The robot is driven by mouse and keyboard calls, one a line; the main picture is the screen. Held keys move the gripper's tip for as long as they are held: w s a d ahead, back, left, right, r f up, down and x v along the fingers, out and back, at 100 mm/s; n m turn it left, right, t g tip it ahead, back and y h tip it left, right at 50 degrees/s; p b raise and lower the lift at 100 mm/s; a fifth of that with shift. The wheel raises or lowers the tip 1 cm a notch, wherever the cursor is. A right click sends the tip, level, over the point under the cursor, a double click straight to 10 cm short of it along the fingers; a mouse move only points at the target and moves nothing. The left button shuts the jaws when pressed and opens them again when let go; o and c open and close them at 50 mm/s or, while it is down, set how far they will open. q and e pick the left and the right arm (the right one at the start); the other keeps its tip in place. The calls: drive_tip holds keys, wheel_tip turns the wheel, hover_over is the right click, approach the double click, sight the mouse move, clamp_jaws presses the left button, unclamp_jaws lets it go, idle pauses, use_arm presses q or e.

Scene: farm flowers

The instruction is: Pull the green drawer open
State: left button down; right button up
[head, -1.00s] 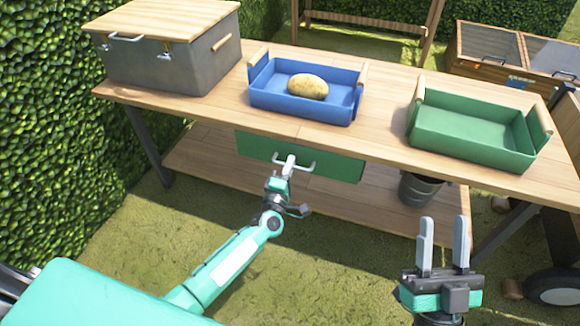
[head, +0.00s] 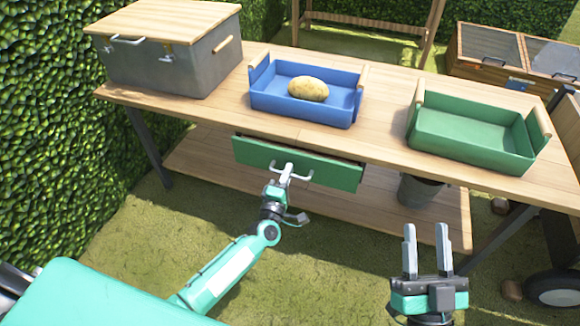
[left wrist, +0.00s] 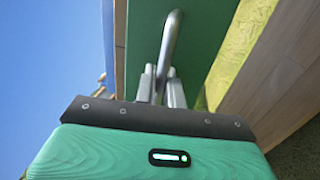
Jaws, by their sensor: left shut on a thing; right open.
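The green drawer (head: 330,172) hangs under the wooden table top and stands a little way out, with a dark gap showing above its front. Its front fills the upper middle of the left wrist view (left wrist: 142,40). My left gripper (head: 284,176) is shut on the drawer's metal handle (head: 304,176). In the left wrist view the two fingers (left wrist: 161,85) close around the handle bar (left wrist: 171,38). My right gripper (head: 426,240) is open and empty, apart from the table, at the lower right.
The wooden table (head: 215,108) carries a grey box with a wooden lid (head: 180,68), a blue tray (head: 300,108) with a potato (head: 308,88), and a green tray (head: 470,150). A bucket (head: 420,190) stands on the lower shelf. Grass in front of the drawer is free.

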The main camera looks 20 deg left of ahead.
use_arm(q)
drive_tip(key=s+p, duration=0.5)
drive_tip(key=s, duration=1.8)
drive_tip(key=shift+a, duration=0.4)
use_arm(e)
drive_tip(key=s+a+f+g+h, duration=0.1)
drive_tip(key=s+f+g, duration=0.3)
drive_tip(key=f+g, duration=0.8)
drive_tip(key=shift+s+a+f+n+h, duration=0.2)
drive_tip(key=shift+f+n+h, duration=0.15)
drive_tip(key=shift+f, duration=1.6)
use_arm(q)
drive_tip(key=c, duration=1.9)
unclamp_jaws()
drive_tip(key=shift+s, duration=0.15)
